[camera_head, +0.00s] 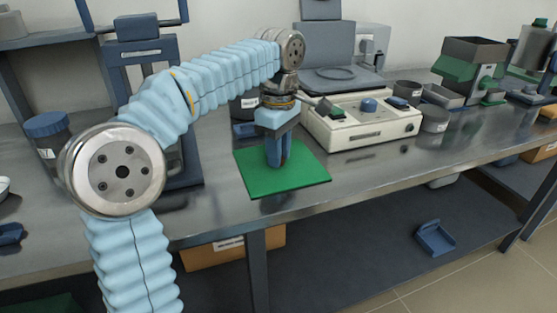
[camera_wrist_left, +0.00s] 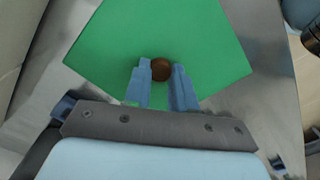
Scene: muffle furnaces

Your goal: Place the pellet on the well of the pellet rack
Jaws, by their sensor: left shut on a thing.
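The pellet is a small brown round piece (camera_wrist_left: 161,69) in the left wrist view. It sits between the fingertips of my left gripper (camera_head: 279,164), which is shut on it. The fingers point down over a green mat (camera_head: 302,179) on the steel bench. The mat also fills the upper middle of the left wrist view (camera_wrist_left: 205,40). The pellet is hidden by the fingers in the head view. I cannot make out the pellet rack for sure in either view. My right gripper is not in view.
A cream instrument (camera_head: 365,130) with knobs stands right behind the mat. Grey round containers (camera_head: 434,119) stand beside it. A dark jar with a blue lid (camera_head: 47,126) is at the left. The steel bench front around the mat is mostly clear.

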